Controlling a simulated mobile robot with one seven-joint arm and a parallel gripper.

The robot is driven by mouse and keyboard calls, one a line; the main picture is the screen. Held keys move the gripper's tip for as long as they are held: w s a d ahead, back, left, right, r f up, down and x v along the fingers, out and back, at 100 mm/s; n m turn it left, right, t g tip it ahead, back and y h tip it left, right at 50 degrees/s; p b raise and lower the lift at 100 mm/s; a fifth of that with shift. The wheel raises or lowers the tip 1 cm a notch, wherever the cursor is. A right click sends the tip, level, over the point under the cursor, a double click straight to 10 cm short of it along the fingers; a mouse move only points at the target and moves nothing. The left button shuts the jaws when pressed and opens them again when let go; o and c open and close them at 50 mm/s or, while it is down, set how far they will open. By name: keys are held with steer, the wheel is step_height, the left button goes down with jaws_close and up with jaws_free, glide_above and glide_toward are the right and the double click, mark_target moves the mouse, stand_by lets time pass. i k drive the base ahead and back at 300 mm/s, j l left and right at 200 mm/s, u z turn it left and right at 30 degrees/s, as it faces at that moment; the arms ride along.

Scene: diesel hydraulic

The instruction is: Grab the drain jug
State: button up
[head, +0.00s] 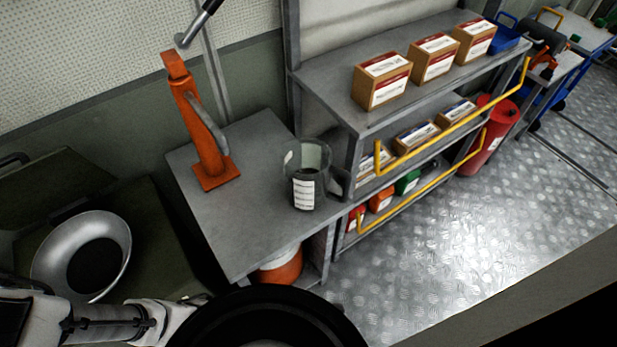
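The drain jug (308,178) is most likely the grey, see-through jug with a white label. It stands upright on the right part of the grey metal bench top (235,222), near its right edge. Its open mouth faces up and its handle is on the right side. Nothing touches it from above. Part of what seems to be my arm, white and grey, crosses the lower left corner, well apart from the jug. I cannot make out my gripper's fingers.
An orange hand-pump-like tool (205,135) with a lever stands left of the jug. A shelf unit (335,95) with boxes (383,80) and yellow rails (455,120) is close on the right. A silver funnel (50,262) lies left. The bench front is clear.

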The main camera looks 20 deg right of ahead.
mark_target(307, 167)
steer(key=k+l+z, duration=0.45)
steer(key=l, duration=0.2)
steer(key=l+z, duration=0.25)
steer(key=k+l, duration=0.05)
steer(key=l, duration=0.05)
